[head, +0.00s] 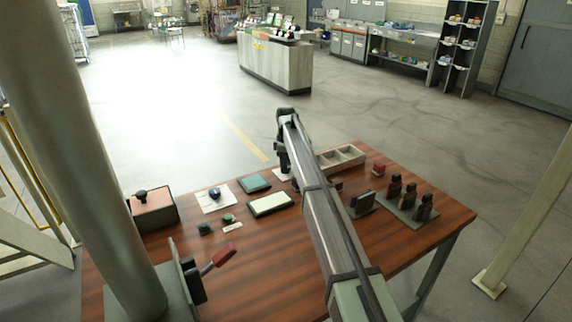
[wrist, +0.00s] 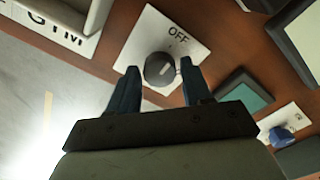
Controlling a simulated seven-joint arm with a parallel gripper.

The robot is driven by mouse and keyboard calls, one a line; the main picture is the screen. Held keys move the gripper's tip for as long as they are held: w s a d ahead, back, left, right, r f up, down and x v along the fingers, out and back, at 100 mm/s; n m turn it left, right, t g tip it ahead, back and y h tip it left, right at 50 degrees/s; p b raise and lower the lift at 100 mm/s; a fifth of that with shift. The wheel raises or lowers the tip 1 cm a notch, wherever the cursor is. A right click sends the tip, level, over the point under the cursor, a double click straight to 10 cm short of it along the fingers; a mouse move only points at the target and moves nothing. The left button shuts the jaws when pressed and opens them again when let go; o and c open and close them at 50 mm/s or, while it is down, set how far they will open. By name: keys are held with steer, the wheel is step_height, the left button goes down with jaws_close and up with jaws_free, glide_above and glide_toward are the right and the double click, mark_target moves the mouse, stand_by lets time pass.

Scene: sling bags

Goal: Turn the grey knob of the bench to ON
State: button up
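The grey knob (wrist: 160,69) is a dark, round dial with a light pointer mark, on a white plate (wrist: 146,38) printed OFF. The mark points up and right, roughly towards the word OFF. No ON label is visible; my gripper covers the lower part of the plate. My gripper (wrist: 158,76) is open, with one finger to each side of the knob and nothing clearly held. Whether the fingertips touch the knob cannot be told. In the head view my gripper (head: 284,160) is over the bench's far edge, and the knob is hidden behind it.
A teal pad (head: 255,184) and a blue knob on a white plate (head: 210,203) lie to the left on the wooden bench (head: 262,255). A compartmented tray (head: 342,158) stands close on the right. A red-handled lever (head: 222,255) rises at the front left.

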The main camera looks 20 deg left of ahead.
steer(key=c, duration=0.7)
steer(key=shift+c, duration=0.2)
steer(key=shift+m, duration=0.3)
steer(key=m, duration=1.3)
steer(key=shift+w+d, duration=0.1)
steer(key=shift+m, duration=2.1)
